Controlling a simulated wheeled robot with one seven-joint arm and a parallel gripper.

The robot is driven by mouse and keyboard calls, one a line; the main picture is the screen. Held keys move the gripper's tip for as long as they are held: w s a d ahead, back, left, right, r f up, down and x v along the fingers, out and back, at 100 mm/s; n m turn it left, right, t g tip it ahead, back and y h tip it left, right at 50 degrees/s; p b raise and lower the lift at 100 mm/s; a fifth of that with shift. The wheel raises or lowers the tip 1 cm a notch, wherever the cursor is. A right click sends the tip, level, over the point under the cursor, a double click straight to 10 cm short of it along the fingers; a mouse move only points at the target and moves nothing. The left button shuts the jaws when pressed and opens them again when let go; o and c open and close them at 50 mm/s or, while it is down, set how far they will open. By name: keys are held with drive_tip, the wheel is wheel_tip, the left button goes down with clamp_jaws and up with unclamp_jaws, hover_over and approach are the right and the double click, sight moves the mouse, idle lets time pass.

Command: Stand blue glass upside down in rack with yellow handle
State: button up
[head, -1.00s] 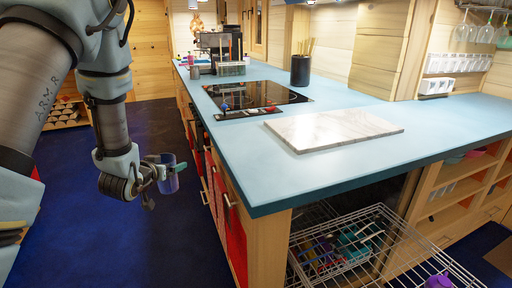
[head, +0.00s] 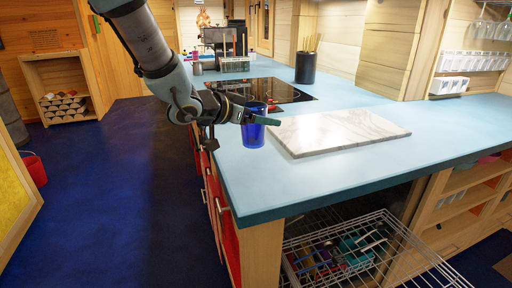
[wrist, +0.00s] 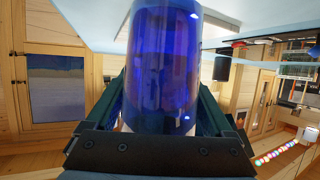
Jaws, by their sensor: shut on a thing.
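The blue glass (head: 253,134) is held by my gripper (head: 256,118) in the head view, over the left edge area of the blue counter. It looks roughly upright. In the wrist view the blue glass (wrist: 163,65) fills the middle, between the two fingers of my gripper (wrist: 163,105), which is shut on it. A wire rack (head: 385,262) stands pulled out low under the counter's front end, with several coloured items in it. No yellow handle can be made out on it.
A white marble board (head: 335,131) lies on the blue counter (head: 285,190), right of the glass. Behind are a black cooktop (head: 275,91) and a dark utensil pot (head: 305,68). The blue floor (head: 120,200) left of the counter is clear.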

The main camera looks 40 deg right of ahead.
sight(260, 143)
wheel_tip(260, 143, down, 8)
drive_tip(key=shift+r+p, duration=0.2)
drive_tip(key=shift+p, duration=0.1)
drive_tip(key=shift+f, duration=0.1)
drive_tip(key=o, duration=1.4)
drive_tip(key=shift+o, duration=0.2)
drive_tip(key=shift+r, duration=0.2)
drive_tip(key=b+v, duration=0.1)
drive_tip(key=v, duration=1.1)
drive_tip(key=shift+f+b, duration=0.15)
drive_tip(key=shift+b, duration=0.15)
